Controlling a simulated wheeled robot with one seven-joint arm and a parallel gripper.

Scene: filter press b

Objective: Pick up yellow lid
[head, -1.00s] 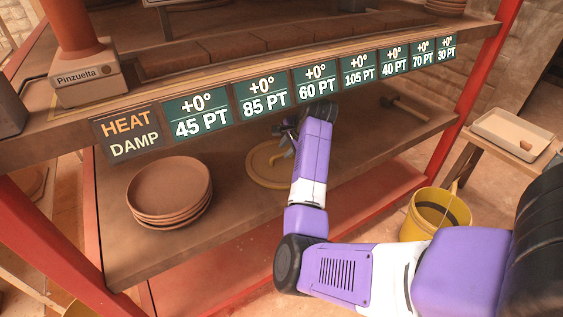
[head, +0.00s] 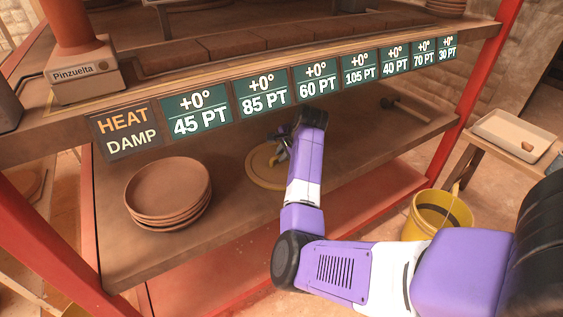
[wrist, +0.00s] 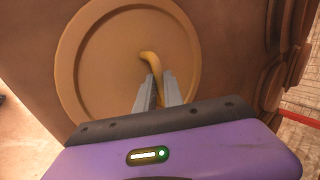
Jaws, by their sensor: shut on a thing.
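The yellow lid (head: 262,168) is a round, flat disc with a raised rim, on the lower wooden shelf in the head view. In the wrist view the lid (wrist: 100,60) fills the upper middle, with a curved yellow handle (wrist: 149,57) at its centre. My gripper (wrist: 158,88) has its two grey fingers shut on that handle. In the head view my gripper (head: 281,150) is over the lid, and my arm hides the lid's right part. I cannot tell whether the lid touches the shelf.
A stack of clay plates (head: 168,192) stands left of the lid on the lower shelf (head: 225,215). The upper shelf edge with a row of signs (head: 262,95) runs close above my arm. A yellow bucket (head: 437,212) and a side table with a tray (head: 513,135) stand at right.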

